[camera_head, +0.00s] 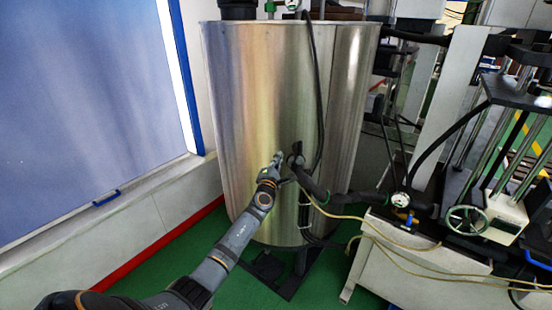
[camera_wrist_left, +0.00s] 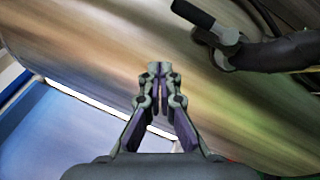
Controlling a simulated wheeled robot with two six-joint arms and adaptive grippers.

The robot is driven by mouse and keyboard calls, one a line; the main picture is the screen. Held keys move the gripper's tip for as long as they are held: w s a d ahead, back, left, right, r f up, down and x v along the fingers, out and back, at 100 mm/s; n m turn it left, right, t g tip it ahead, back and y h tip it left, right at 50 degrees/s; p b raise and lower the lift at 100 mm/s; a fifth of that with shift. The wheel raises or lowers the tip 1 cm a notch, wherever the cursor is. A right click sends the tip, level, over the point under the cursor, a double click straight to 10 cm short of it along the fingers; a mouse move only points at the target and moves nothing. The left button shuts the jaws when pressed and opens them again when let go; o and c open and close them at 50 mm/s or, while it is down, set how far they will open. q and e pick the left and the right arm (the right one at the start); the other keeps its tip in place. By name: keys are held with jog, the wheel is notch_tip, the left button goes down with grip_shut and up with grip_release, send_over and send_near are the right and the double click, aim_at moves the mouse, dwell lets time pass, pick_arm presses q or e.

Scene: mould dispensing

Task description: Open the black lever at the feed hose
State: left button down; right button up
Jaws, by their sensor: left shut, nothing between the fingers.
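The black lever (camera_wrist_left: 193,13) shows at the top of the left wrist view, on a metal fitting at the end of the black feed hose (camera_wrist_left: 285,53). In the head view the lever (camera_head: 297,148) is small, on the front of the steel tank, with the feed hose (camera_head: 345,199) running from it to the right. My left gripper (camera_head: 278,157) is in front of the tank, just left of the lever and apart from it. In the left wrist view its fingers (camera_wrist_left: 160,68) are together and empty. My right gripper is not in view.
The large steel tank (camera_head: 255,90) fills the middle. A thin black cable (camera_head: 318,95) hangs down its front. A machine with a handwheel (camera_head: 467,220) and a gauge (camera_head: 400,200) stands at right. Yellow tubing (camera_head: 385,238) crosses low. The green floor (camera_head: 165,265) is clear at left.

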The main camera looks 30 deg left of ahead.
pick_arm(q)
jog(key=shift+p+v, duration=0.45)
jog(key=shift+v, duration=1.6)
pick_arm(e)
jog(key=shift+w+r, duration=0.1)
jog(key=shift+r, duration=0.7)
pick_arm(q)
jog(key=shift+a+r, duration=0.15)
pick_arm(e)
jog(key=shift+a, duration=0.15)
